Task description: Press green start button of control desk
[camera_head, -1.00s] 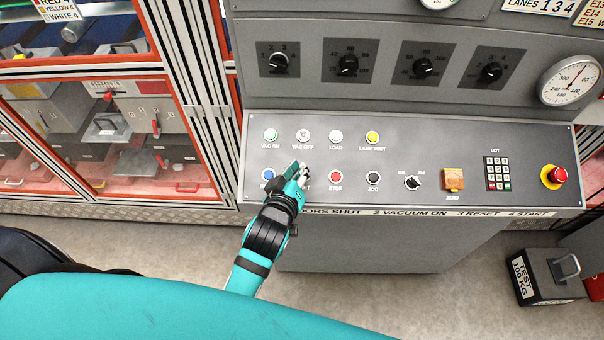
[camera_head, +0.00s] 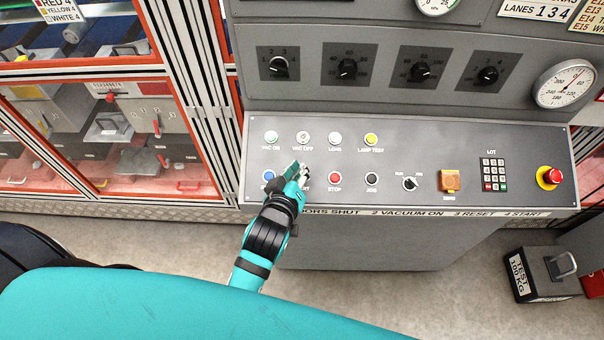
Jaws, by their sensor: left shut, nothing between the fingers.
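The grey control desk (camera_head: 400,160) stands ahead, its sloped panel carrying several buttons. My left gripper (camera_head: 299,167) is shut and empty over the lower button row, between the blue button (camera_head: 268,176) and the red STOP button (camera_head: 335,177). It covers the button there, of which only the end of the label shows. The start button itself is hidden behind the gripper. Whether the fingertips touch the panel I cannot tell. My right gripper is not in view.
A red emergency stop (camera_head: 552,175) sits at the panel's right end, near a keypad (camera_head: 494,174) and an orange ZERO cover (camera_head: 449,181). Orange-framed cabinets (camera_head: 100,70) stand left. A test weight (camera_head: 538,274) is on the floor at right.

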